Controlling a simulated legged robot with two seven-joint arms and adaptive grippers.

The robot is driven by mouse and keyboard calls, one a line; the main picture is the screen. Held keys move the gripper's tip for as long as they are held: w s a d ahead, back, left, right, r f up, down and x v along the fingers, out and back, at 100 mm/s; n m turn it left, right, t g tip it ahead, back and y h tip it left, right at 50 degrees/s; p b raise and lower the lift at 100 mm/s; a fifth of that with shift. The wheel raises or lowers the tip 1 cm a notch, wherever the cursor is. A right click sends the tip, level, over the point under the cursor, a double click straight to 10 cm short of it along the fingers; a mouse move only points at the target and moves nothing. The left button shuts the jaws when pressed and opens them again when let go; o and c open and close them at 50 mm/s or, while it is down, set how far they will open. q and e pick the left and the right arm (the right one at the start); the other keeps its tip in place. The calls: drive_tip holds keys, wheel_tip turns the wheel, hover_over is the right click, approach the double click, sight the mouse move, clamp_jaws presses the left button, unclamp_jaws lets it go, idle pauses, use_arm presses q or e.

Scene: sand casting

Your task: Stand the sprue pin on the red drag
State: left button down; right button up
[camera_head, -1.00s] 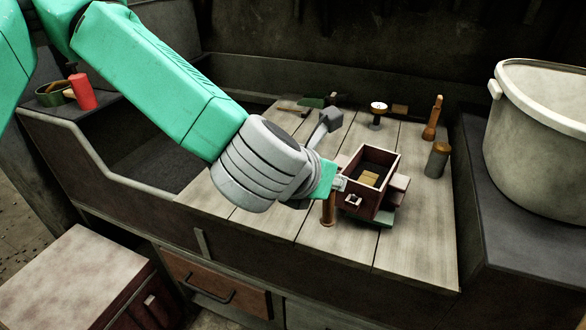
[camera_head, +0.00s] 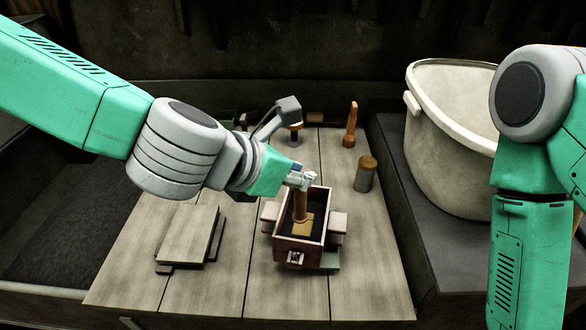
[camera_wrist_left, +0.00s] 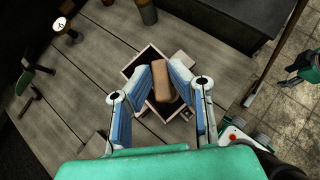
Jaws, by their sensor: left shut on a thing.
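The sprue pin (camera_head: 300,207) is a brown wooden cylinder, roughly upright inside the open box of the red drag (camera_head: 289,249). My left gripper (camera_head: 301,181) is shut on its upper part. The pin's lower end is over or on a tan block (camera_head: 303,227) in the drag; I cannot tell if they touch. In the left wrist view, the pin (camera_wrist_left: 161,82) lies between my two blue finger pads, with the drag (camera_wrist_left: 133,72) behind it. My right arm hangs at the right of the head view, its gripper out of frame.
A tall pale bucket (camera_head: 450,140) stands right of the bench. A grey cylinder with a brown top (camera_head: 366,176) and a wooden tool (camera_head: 350,125) stand right of and behind the drag. Flat boards (camera_head: 188,235) lie to the left. Bench planks in front are clear.

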sight(295, 204)
use_arm(q)
drive_tip(key=shift+w+a+f, duration=0.1)
drive_tip(key=shift+a, duration=0.15)
drive_tip(key=shift+a+f+b, duration=0.15)
drive_tip(key=shift+b, duration=0.15)
drive_tip(key=shift+s+f+b, duration=0.25)
drive_tip(key=shift+s+b, duration=0.05)
drive_tip(key=shift+s+d+f+b, duration=0.1)
drive_tip(key=shift+d+f+b, duration=0.1)
drive_tip(key=shift+f+b, duration=0.15)
drive_tip(key=f+b, duration=0.2)
drive_tip(key=d+f+b, duration=0.1)
drive_tip(key=f, duration=0.1)
drive_tip(key=shift+w, duration=0.25)
drive_tip(key=shift+s+a+f+b, duration=0.1)
drive_tip(key=shift+a+f+b, duration=0.3)
drive_tip(key=shift+b, duration=0.2)
drive_tip(key=shift+a, duration=0.25)
drive_tip(key=shift+d, duration=0.35)
drive_tip(key=shift+d+f, duration=0.15)
drive_tip(key=shift+f, duration=0.2)
drive_tip(key=shift+b, duration=0.3)
drive_tip(key=shift+a+f, duration=0.3)
drive_tip(key=shift+a, duration=0.05)
